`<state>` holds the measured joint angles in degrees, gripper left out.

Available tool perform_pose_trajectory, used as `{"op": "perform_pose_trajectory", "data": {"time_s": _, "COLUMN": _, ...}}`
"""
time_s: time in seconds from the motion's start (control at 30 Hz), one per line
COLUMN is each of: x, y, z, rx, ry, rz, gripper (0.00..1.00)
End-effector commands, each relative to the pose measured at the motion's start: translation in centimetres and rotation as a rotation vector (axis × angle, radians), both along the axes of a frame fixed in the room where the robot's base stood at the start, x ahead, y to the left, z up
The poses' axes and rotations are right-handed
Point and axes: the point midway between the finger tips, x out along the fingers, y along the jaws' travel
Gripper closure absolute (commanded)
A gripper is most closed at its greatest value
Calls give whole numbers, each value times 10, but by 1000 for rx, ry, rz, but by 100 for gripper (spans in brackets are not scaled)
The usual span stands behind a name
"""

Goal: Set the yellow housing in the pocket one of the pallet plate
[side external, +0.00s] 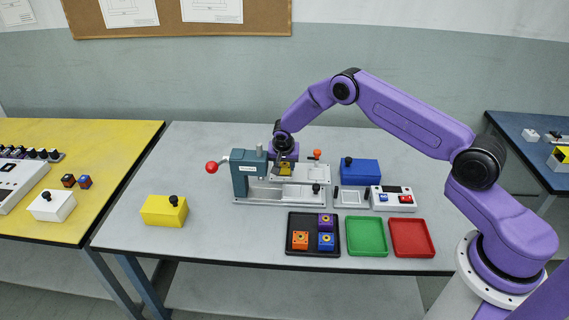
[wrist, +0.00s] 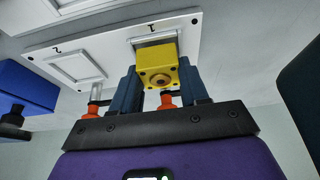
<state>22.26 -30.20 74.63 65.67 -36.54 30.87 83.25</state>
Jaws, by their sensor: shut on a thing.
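The yellow housing (wrist: 158,68), a small block with a round hole in its face, is between the two fingers of my gripper (wrist: 158,74). My gripper is shut on it. In the wrist view the white pallet plate (wrist: 112,52) lies beyond, with pocket one (wrist: 153,41), marked 1, directly behind the housing and partly hidden by it. Pocket two (wrist: 76,66) looks empty. I cannot tell whether the housing touches the plate. In the side view my gripper (side external: 285,164) is low over the fixture and the housing (side external: 285,170) shows only as a small yellow patch.
The teal fixture block (side external: 248,176) with a red-knobbed lever (side external: 212,168) stands left of my gripper. A black tray (side external: 293,248) holds orange, blue and purple housings. Green (side external: 366,236) and red (side external: 411,238) trays, a blue box (side external: 360,172) and a button box (side external: 393,199) are nearby.

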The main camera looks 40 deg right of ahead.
Motion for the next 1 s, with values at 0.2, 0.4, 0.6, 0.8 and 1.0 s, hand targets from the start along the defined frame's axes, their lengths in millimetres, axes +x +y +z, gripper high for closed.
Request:
{"op": "perform_pose_trajectory", "data": {"time_s": 0.2, "x": 0, "y": 0, "z": 0, "rx": 0, "ry": -1, "rz": 0, "gripper": 95}}
{"op": "perform_pose_trajectory", "data": {"time_s": 0.4, "x": 0, "y": 0, "z": 0, "rx": 0, "ry": -1, "rz": 0, "gripper": 95}}
{"op": "perform_pose_trajectory", "data": {"time_s": 0.6, "x": 0, "y": 0, "z": -3, "rx": 0, "ry": 0, "rz": 1, "gripper": 95}}
{"op": "perform_pose_trajectory", "data": {"time_s": 0.8, "x": 0, "y": 0, "z": -6, "rx": 0, "ry": -1, "rz": 1, "gripper": 95}}
{"op": "perform_pose_trajectory", "data": {"time_s": 1.0, "x": 0, "y": 0, "z": -6, "rx": 0, "ry": -1, "rz": 0, "gripper": 95}}
